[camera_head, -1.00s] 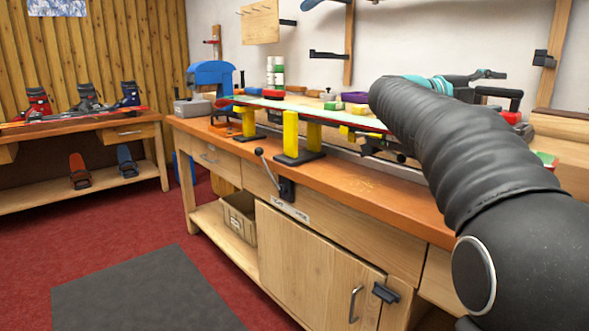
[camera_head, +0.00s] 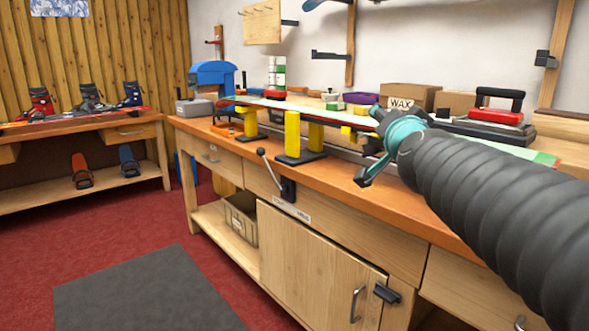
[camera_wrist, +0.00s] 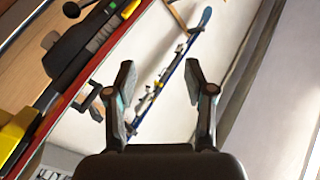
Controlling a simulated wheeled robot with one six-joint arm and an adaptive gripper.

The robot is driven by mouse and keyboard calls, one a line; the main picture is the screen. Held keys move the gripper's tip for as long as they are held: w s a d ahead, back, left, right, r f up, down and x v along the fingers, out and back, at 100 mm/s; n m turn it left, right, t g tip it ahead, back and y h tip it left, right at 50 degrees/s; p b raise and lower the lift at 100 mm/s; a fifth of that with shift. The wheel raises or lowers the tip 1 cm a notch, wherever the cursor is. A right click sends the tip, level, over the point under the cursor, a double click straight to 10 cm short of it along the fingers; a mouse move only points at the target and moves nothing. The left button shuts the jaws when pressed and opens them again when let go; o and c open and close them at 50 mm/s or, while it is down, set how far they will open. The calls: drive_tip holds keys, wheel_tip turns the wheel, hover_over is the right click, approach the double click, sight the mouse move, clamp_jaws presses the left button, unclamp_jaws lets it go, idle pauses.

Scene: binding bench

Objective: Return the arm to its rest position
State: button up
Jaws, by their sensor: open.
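My gripper (camera_head: 369,147) is at the end of my black ribbed arm, which reaches in from the right edge of the head view. Its teal and dark grey fingers are spread apart and point left, in front of the workbench's (camera_head: 345,185) upper side. Nothing is between the fingers. In the wrist view the two fingers of my gripper (camera_wrist: 159,82) stand apart with an empty gap. Behind them, a blue ski-like piece with bindings (camera_wrist: 168,72) shows against a pale wall. My arm hides the right part of the bench.
A long pale-green ski (camera_head: 285,104) lies across yellow supports (camera_head: 292,133) on the bench, close behind my gripper. A WAX box (camera_head: 408,97), a red-based iron (camera_head: 496,115) and a blue machine (camera_head: 212,74) stand on the bench.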

drive_tip(key=s+a+f+n+g+y, duration=0.2)
drive_tip(key=s+f+n+g, duration=0.15)
drive_tip(key=s+f, duration=0.4)
drive_tip(key=s+a+f+n+g+y, duration=0.1)
drive_tip(key=s+a+f+n+g, duration=0.3)
drive_tip(key=f, duration=0.7)
drive_tip(key=s+d+f+g, duration=0.2)
drive_tip(key=s+f, duration=0.4)
drive_tip(key=s, duration=0.1)
drive_tip(key=s+d+f+g+h, duration=0.1)
drive_tip(key=s+d+f+g, duration=0.1)
drive_tip(key=s+f, duration=0.5)
drive_tip(key=shift+s+n+g, duration=0.45)
drive_tip(key=shift+s+g, duration=0.1)
drive_tip(key=shift+s, duration=0.25)
drive_tip(key=shift+w, duration=0.1)
